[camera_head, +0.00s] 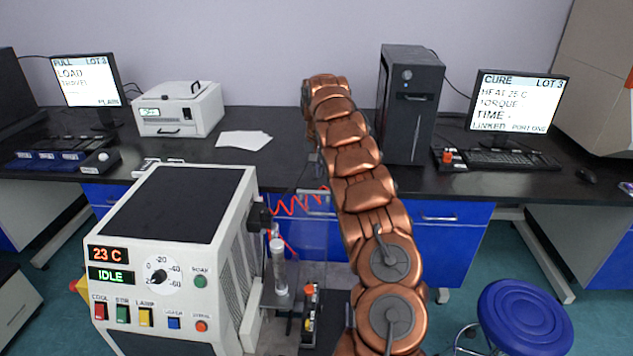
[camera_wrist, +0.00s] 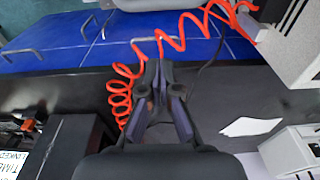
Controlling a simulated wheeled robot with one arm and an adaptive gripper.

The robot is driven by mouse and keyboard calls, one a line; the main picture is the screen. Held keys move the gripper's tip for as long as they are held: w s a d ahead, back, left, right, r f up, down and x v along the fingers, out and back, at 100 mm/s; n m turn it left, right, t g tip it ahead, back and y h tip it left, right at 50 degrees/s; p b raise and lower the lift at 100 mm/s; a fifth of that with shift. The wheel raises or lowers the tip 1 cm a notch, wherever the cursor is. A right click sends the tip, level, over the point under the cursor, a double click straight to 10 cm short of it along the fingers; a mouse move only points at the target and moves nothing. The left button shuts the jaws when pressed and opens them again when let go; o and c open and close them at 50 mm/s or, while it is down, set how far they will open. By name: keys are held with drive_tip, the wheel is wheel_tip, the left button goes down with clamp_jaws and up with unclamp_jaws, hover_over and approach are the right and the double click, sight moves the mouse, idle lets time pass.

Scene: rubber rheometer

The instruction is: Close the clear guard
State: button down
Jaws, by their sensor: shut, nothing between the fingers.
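The clear guard (camera_head: 314,240) is a see-through panel on the right side of the white machine (camera_head: 190,240) in the head view. It stands upright beside a clear cylinder (camera_head: 279,265) and stays partly hidden behind my arm. I cannot tell exactly how far it is swung open. I cannot make out the guard in the wrist view. My gripper (camera_wrist: 158,72) shows in the wrist view with its dark fingers together and empty, above the dark bench. It appears apart from the guard. In the head view my arm hides the gripper.
A red coiled hose (camera_head: 300,204) runs from the machine toward my arm; it also passes close by my fingers in the wrist view (camera_wrist: 120,95). A black computer tower (camera_head: 410,105) and a small white box (camera_head: 180,108) stand on the back bench. A blue stool (camera_head: 525,318) is at right.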

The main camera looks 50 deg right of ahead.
drive_tip(key=shift+s+a+f+p, duration=0.45)
drive_tip(key=shift+s+a+f, duration=0.75)
drive_tip(key=shift+a, duration=0.2)
drive_tip(key=shift+a+f, duration=0.1)
drive_tip(key=shift+a, duration=0.05)
